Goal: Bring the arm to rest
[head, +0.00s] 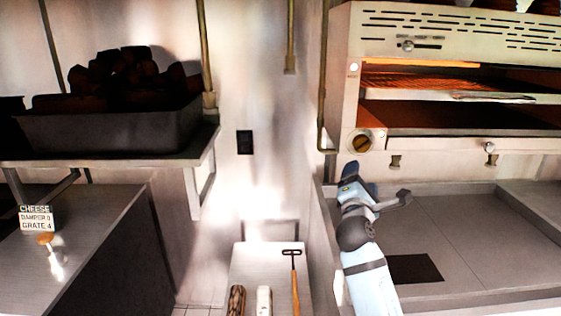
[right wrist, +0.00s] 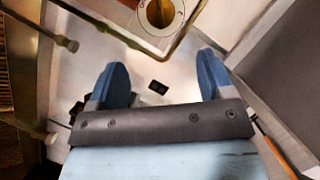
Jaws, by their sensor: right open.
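My right arm (head: 370,275) comes up from the bottom in the head view, right of the middle. Its gripper (head: 356,176) is raised in front of the steel counter and below the grill. In the right wrist view the gripper (right wrist: 162,80) has its two blue fingers wide apart with nothing between them. A brass knob (right wrist: 160,12) shows beyond the fingers, apart from them. My left gripper is in neither view.
A grill (head: 440,75) with a glowing rack stands at upper right, its brass knob (head: 362,141) near the arm. A shelf with a dark tray (head: 110,132) of black lumps is at left. A wood-handled tool (head: 294,285) lies on the lower-middle counter. A cheese sign (head: 36,217) stands left.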

